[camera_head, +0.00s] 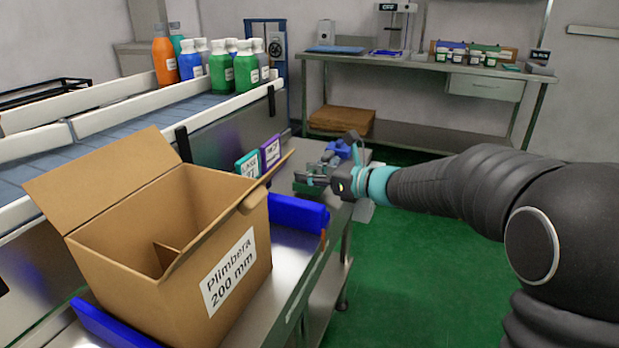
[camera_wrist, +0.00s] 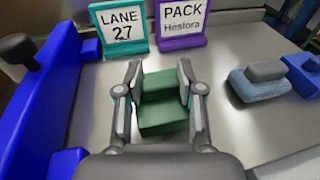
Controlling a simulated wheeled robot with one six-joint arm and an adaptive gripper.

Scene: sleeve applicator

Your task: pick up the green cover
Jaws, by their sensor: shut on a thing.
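The green cover (camera_wrist: 162,103) is a small stepped green block between the two fingers of my gripper (camera_wrist: 160,98) in the wrist view. The fingers close on its left and right sides. The steel bench top (camera_wrist: 235,135) shows around it, and I cannot tell whether the cover touches the bench. In the head view, my gripper (camera_head: 312,180) is over the far end of the bench, and the cover is hard to make out there.
A teal "LANE 27" sign (camera_wrist: 119,27) and a purple "PACK Heslora" sign (camera_wrist: 180,27) stand just beyond. A blue-grey block (camera_wrist: 259,82) lies to the right and a blue fixture (camera_wrist: 62,75) to the left. An open carton (camera_head: 190,255) stands nearer on the bench, beside a bottle conveyor (camera_head: 150,122).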

